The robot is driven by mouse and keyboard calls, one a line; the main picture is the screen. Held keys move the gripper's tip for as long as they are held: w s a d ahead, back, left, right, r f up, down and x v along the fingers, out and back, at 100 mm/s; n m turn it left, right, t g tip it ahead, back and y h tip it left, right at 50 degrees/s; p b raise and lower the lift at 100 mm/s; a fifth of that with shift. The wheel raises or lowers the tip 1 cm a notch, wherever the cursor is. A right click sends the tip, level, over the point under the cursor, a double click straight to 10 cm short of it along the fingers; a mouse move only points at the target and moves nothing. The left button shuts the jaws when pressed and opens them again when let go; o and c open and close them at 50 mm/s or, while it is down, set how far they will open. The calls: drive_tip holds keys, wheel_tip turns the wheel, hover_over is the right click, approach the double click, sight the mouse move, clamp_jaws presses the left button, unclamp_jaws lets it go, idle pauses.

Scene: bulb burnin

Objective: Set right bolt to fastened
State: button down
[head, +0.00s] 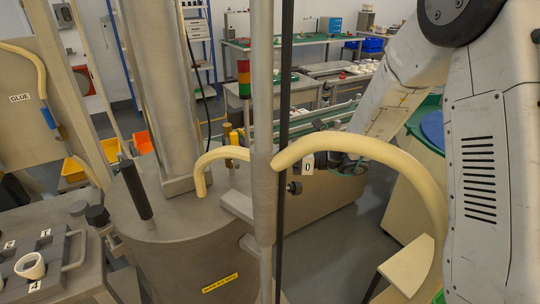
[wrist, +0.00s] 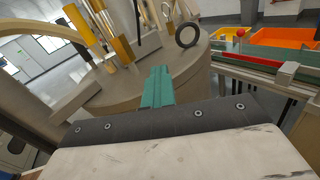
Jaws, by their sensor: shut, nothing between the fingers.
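A large grey drum (head: 185,245) with a yellow label fills the lower left of the head view. Brass-coloured upright fittings (head: 237,140) stand at its far edge, partly hidden by the pole and a cream hose. In the wrist view, brass-coloured posts (wrist: 113,42) and a dark ring (wrist: 187,36) rise from the drum top (wrist: 125,82). I cannot tell which part is the right bolt or how it is set. My gripper (wrist: 158,86) has teal fingers, shut and empty, pointing at the drum's edge. In the head view my gripper (head: 352,168) is partly hidden behind the hose.
A grey vertical pole (head: 263,90) and a curved cream hose (head: 405,165) stand between the head camera and my gripper. A bench with a socket block (head: 35,270) is at lower left. Orange bins (wrist: 278,38) and a red-edged rail (wrist: 250,65) lie right in the wrist view.

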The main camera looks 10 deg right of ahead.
idle(0.9)
drive_tip(key=c, duration=0.9)
unclamp_jaws()
drive_tip(key=s+d, duration=0.1)
drive_tip(key=d, duration=0.6)
drive_tip(key=shift+s+d, duration=0.2)
drive_tip(key=shift+d, duration=0.15)
